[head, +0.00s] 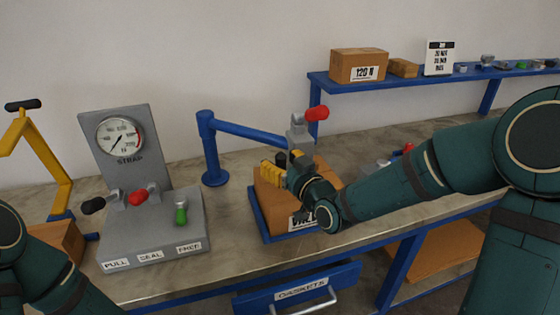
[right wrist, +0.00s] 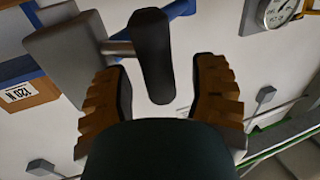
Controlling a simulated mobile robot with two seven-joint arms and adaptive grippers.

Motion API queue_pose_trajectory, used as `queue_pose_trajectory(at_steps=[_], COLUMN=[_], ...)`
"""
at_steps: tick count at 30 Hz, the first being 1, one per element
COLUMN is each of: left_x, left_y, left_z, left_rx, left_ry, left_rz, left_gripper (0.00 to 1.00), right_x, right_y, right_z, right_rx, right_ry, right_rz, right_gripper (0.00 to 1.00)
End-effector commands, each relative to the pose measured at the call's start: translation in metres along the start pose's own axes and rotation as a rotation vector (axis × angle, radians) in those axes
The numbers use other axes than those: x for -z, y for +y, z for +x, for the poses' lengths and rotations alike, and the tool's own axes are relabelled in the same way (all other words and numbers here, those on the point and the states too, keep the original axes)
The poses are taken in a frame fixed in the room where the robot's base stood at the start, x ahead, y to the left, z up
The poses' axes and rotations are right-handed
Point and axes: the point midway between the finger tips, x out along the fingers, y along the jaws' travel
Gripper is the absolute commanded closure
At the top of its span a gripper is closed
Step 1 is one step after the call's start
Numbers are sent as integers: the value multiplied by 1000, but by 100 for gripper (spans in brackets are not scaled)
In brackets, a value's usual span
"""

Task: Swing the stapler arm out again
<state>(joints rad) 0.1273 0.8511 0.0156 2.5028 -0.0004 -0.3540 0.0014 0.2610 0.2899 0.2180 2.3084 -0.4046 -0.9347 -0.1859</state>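The blue stapler arm (head: 250,132) reaches right from its blue post (head: 211,150). At its end hangs a grey stapler head (head: 297,135) with a red knob (head: 317,113), above a cardboard box (head: 268,205). My right gripper (head: 284,166) is at the head, its yellow-brown fingers apart. In the right wrist view, a black handle (right wrist: 152,55) on a short rod from a grey block (right wrist: 70,48) stands between the open fingers (right wrist: 158,75), with gaps visible on both sides. My left gripper is out of view; only my left arm shows at lower left.
A grey strap console (head: 150,225) with a gauge and levers stands left of the post. A yellow arm (head: 45,155) with a black grip is at far left. A blue shelf (head: 430,77) holds boxes and small parts. A drawer (head: 300,290) sits under the bench.

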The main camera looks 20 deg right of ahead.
Motion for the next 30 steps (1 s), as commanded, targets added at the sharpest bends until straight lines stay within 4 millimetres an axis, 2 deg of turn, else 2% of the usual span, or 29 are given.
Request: queue_pose_trajectory(at_steps=[1, 3, 6, 14, 23, 30], left_x=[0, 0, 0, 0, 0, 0], left_y=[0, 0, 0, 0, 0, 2], left_z=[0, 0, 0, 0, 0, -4], left_rx=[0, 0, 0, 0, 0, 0], left_ry=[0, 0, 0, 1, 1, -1], left_rz=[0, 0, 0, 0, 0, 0], left_gripper=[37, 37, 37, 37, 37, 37], right_x=[0, 0, 0, 2, 4, 4], right_y=[0, 0, 0, 6, 38, 72], right_z=[0, 0, 0, 3, 14, 28], right_rx=[0, 0, 0, 15, 109, 129], right_ry=[0, 0, 0, 7, 12, 8], right_rz=[0, 0, 0, 1, 1, -2], right_gripper=[46, 71, 100, 100, 100, 100])
